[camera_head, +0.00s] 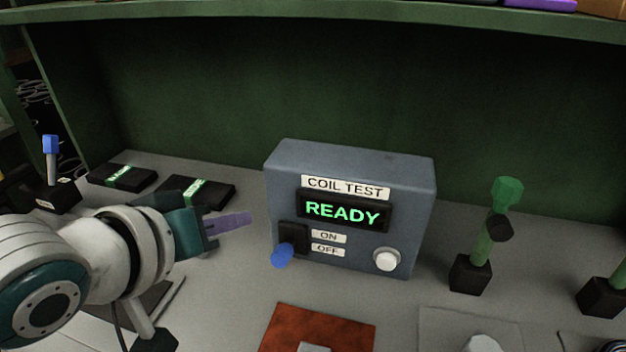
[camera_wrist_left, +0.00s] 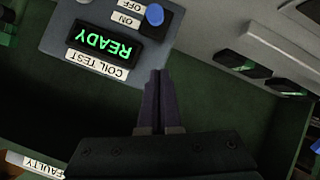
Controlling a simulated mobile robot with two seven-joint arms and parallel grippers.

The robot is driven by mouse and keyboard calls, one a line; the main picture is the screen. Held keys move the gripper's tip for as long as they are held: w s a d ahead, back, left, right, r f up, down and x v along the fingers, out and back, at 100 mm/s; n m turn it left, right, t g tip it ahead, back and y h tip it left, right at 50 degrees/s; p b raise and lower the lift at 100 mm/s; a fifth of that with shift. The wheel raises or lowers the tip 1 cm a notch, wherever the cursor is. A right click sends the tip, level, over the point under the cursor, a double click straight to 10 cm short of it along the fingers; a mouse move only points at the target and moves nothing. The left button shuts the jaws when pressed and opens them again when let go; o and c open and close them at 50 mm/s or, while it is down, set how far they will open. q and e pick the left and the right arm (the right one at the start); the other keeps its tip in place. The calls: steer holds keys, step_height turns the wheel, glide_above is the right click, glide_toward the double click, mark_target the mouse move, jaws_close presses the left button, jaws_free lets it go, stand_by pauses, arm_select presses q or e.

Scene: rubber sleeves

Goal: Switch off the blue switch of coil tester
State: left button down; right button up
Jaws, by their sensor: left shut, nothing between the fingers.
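The grey-blue coil tester (camera_head: 420,215) stands upright on the bench, and its display (camera_head: 343,212) reads READY in green. Its blue switch (camera_head: 282,256) sits at the lower left of the front. The knob is tilted down, beside the OFF label. The switch also shows at the top of the left wrist view (camera_wrist_left: 155,14), where the tester appears upside down. My left gripper (camera_head: 248,218) is shut and empty, its purple fingers pointing toward the tester's left side, above and left of the switch and apart from it. My right gripper is not in view.
A white button (camera_head: 387,259) is at the tester's lower right. Black boxes with green labels (camera_head: 124,177) lie at the back left. A green post on a black base (camera_head: 470,275) stands to the right. A red-brown mat (camera_head: 318,330) lies in front. A shelf (camera_head: 330,20) runs overhead.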

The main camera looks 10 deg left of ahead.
mark_target(286, 250)
arm_select(q)
steer(key=w+d+f+b, duration=0.1)
steer(key=w+d+f, duration=0.1)
steer(key=f, duration=0.4)
steer(key=shift+w+d+f+b, duration=0.15)
steer(key=shift+w+d+b, duration=0.1)
steer(key=shift+w+b, duration=0.25)
steer(key=shift+w, duration=0.15)
